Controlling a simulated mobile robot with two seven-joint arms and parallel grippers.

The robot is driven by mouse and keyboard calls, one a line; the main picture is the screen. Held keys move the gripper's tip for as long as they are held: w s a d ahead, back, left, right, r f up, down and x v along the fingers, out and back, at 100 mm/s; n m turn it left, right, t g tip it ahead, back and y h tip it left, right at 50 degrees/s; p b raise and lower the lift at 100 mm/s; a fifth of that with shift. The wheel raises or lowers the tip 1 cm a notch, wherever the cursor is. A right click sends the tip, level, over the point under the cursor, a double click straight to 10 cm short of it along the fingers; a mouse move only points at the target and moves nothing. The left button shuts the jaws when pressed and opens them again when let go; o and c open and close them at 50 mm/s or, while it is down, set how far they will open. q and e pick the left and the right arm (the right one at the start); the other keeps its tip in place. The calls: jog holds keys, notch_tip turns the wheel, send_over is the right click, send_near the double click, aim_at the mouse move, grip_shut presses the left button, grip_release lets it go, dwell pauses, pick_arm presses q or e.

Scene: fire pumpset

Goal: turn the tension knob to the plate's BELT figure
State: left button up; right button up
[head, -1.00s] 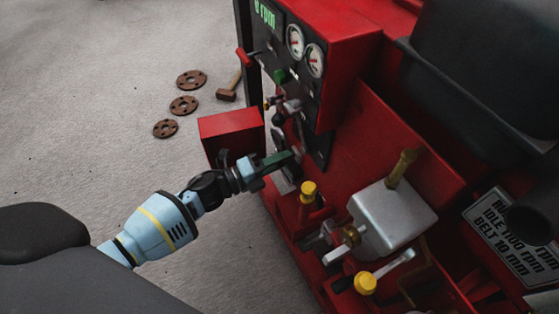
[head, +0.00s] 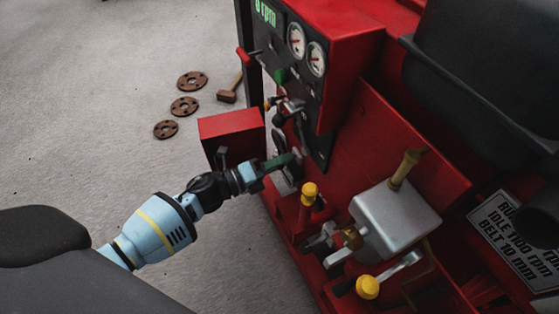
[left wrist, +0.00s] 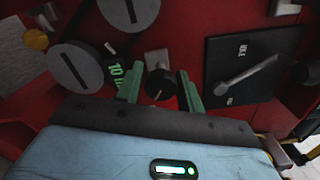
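The tension knob (left wrist: 159,84) is a small black knob on the red panel, between the two green fingers of my left gripper (left wrist: 160,88) in the left wrist view. The fingers flank it closely; whether both touch is not clear. In the head view my left gripper (head: 283,162) reaches the panel's lower side and the knob is hidden. A small dark display (left wrist: 115,72) with green figures beginning "10" is beside the left finger, partly covered. The plate (head: 515,240) at lower right reads "BELT 10 mm". My right gripper is out of view.
Yellow-capped levers (head: 309,193) and a silver box (head: 395,222) stand right of my gripper. A red box (head: 232,138) is behind it. In the left wrist view a black plate with a grey lever (left wrist: 245,75) and slotted grey discs (left wrist: 80,66) surround the knob.

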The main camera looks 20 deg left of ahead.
pick_arm(q)
jog(key=shift+o, duration=1.2)
jog(key=shift+s+a, duration=0.1)
jog(key=p+v, duration=0.2)
jog(key=v, duration=0.5)
jog(key=shift+s+a, duration=0.2)
jog(key=shift+s, duration=0.05)
